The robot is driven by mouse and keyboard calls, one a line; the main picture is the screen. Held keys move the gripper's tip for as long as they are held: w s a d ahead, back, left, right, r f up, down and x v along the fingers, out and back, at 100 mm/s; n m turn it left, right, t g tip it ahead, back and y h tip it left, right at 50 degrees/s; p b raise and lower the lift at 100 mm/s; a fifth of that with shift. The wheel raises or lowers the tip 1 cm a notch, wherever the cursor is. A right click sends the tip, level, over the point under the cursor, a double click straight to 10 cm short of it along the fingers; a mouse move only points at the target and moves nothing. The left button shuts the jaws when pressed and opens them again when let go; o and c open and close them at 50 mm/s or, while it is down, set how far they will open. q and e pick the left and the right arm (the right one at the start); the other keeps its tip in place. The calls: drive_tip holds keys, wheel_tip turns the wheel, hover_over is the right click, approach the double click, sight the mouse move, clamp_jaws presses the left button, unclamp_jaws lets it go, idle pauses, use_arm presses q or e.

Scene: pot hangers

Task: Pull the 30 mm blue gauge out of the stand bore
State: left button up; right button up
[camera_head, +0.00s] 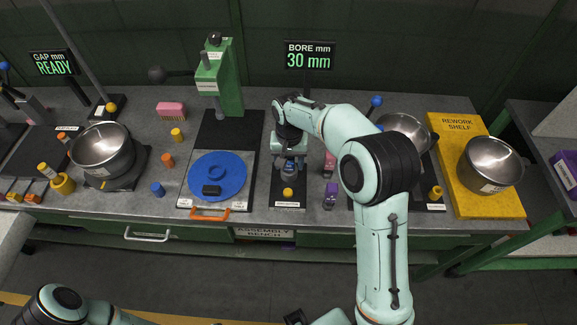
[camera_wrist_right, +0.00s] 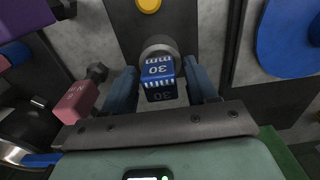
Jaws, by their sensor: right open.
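The blue gauge (camera_wrist_right: 158,72), marked "30 mm", stands in the round grey stand bore (camera_wrist_right: 158,46) in the right wrist view. My right gripper (camera_wrist_right: 161,92) is open, with one finger on each side of the gauge's blue block. Small gaps seem to show between fingers and block. In the head view my right gripper (camera_head: 289,168) is low over the black stand plate (camera_head: 289,203) and mostly hides the gauge. A display (camera_head: 309,58) behind it reads "BORE mm 30 mm". My left arm shows at the lower left; its gripper is not in view.
A pink gauge (camera_head: 329,163) and a purple gauge (camera_head: 332,190) stand close to the right of the stand. A yellow knob (camera_head: 288,192) is on the plate's front. A blue disc (camera_head: 217,170) lies left. Steel pots (camera_head: 102,150) stand farther out.

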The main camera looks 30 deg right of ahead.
clamp_jaws()
use_arm(q)
drive_tip(key=shift+r, duration=0.1)
use_arm(e)
drive_tip(key=shift+r, duration=0.1)
use_arm(q)
drive_tip(key=shift+w+r+p, duration=0.5)
drive_tip(key=shift+r, duration=0.1)
use_arm(e)
drive_tip(key=shift+r, duration=0.85)
use_arm(q)
drive_tip(key=shift+w+r+p, duration=1.2)
drive_tip(key=shift+w+r, duration=0.2)
drive_tip(key=shift+r, duration=0.2)
use_arm(e)
drive_tip(key=shift+r, duration=2.5)
